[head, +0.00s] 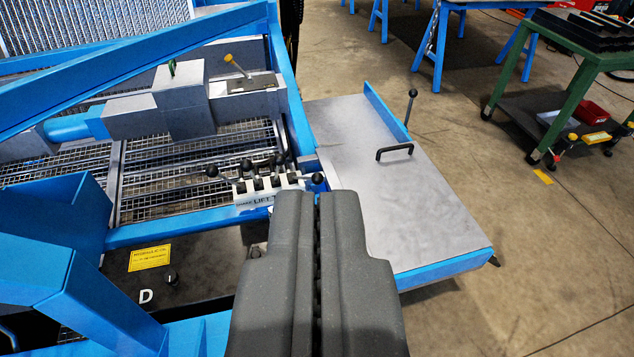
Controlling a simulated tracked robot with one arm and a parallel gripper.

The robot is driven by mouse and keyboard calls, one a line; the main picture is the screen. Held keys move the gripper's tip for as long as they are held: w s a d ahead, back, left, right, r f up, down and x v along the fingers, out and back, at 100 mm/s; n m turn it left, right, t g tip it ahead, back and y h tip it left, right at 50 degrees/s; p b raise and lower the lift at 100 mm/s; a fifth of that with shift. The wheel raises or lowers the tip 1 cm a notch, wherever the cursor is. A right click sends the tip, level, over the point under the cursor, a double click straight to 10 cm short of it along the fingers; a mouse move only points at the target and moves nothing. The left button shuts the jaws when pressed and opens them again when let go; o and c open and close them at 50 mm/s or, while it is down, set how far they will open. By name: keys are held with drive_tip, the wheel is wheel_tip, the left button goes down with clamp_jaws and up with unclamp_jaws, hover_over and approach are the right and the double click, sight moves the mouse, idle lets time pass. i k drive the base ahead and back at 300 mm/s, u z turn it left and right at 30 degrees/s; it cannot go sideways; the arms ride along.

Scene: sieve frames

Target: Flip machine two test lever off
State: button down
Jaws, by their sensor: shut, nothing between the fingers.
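A blue sieve machine (150,230) fills the left side; I cannot read a machine number on it. A row of several black-knobbed levers stands on a white block (255,198) marked with words such as "LIFT". One black knob (317,178) at the right end of the row shows just beyond my fingertips. A lever with a yellow tip (236,65) leans on a grey box further back. I cannot tell which is the test lever. My gripper (318,197) is shut and empty, in front of the lever block's right end, and may hide part of it.
A black panel (200,270) with a small knob is at lower left. A green cart (570,75) stands back right; the floor between is mostly clear.

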sight(317, 177)
drive_tip(key=u, duration=0.05)
drive_tip(key=k, duration=0.65)
drive_tip(key=u, duration=0.15)
drive_tip(key=i, duration=1.5)
drive_tip(key=z, duration=0.3)
